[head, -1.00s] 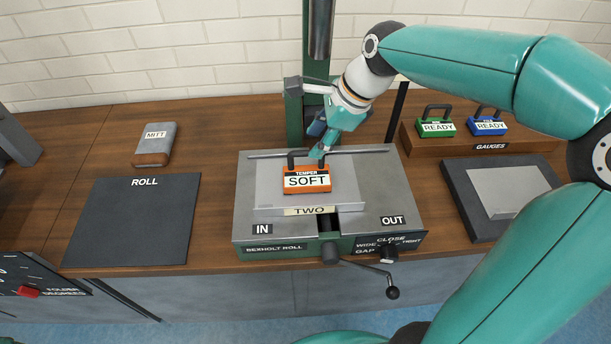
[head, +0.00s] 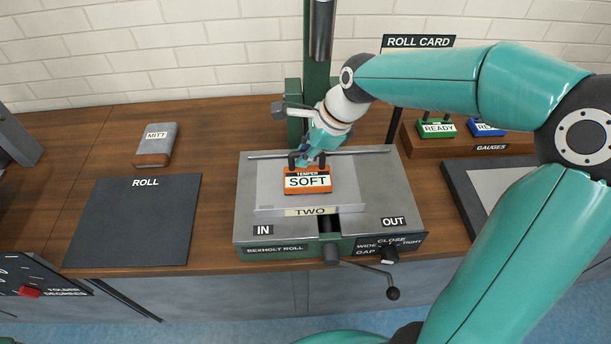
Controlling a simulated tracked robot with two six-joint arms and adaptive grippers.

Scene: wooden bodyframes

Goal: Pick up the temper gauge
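The temper gauge (head: 307,181) is an orange block with a black handle and a label reading "TEMPER SOFT". It sits on the grey plate marked "TWO" (head: 268,194) on top of the Bexholt roll machine (head: 250,222). My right gripper (head: 308,158) is at the gauge's handle, coming down from behind and above. Its fingers overlap the middle of the handle and hide part of it. I cannot tell whether they are closed on it. My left gripper is not in view.
Green (head: 436,129) and blue (head: 487,129) gauges reading "READY" stand on the wooden gauges block at right, the blue one partly behind my arm. A green column rises behind the machine.

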